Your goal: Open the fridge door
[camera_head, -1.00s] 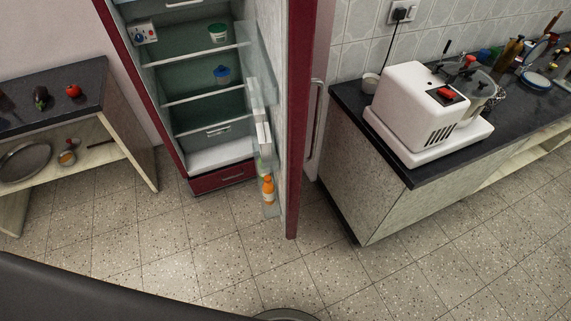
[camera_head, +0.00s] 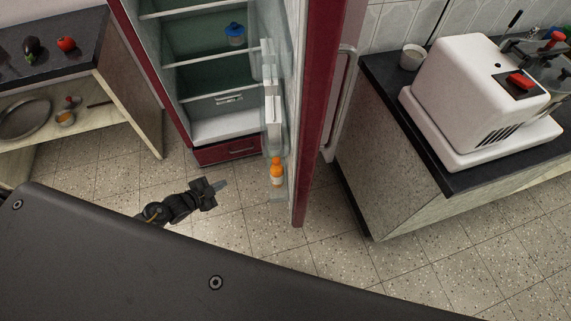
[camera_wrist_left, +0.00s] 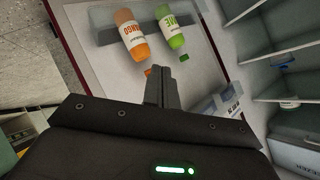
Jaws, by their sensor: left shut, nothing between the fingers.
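The fridge (camera_head: 150,75) is dark red with a pale interior, and its shelves are in plain sight. Its door (camera_head: 318,120) stands wide open, swung out to the right and seen nearly edge-on. The pale handle (camera_head: 340,105) is on the door's outer side. My left gripper (camera_head: 221,186) is shut and empty, in front of the fridge and left of the door's inner side. In the left wrist view its closed fingers (camera_wrist_left: 162,75) point towards the door's inner face (camera_wrist_left: 90,45), seemingly apart from it. My right gripper is in neither view.
An orange bottle (camera_head: 277,172) stands in the door's low shelf; a green bottle (camera_wrist_left: 171,28) shows beside it in the wrist view. A counter with a white machine (camera_head: 480,95) stands to the right. A low table (camera_head: 85,60) is at the left. Speckled floor lies clear in front.

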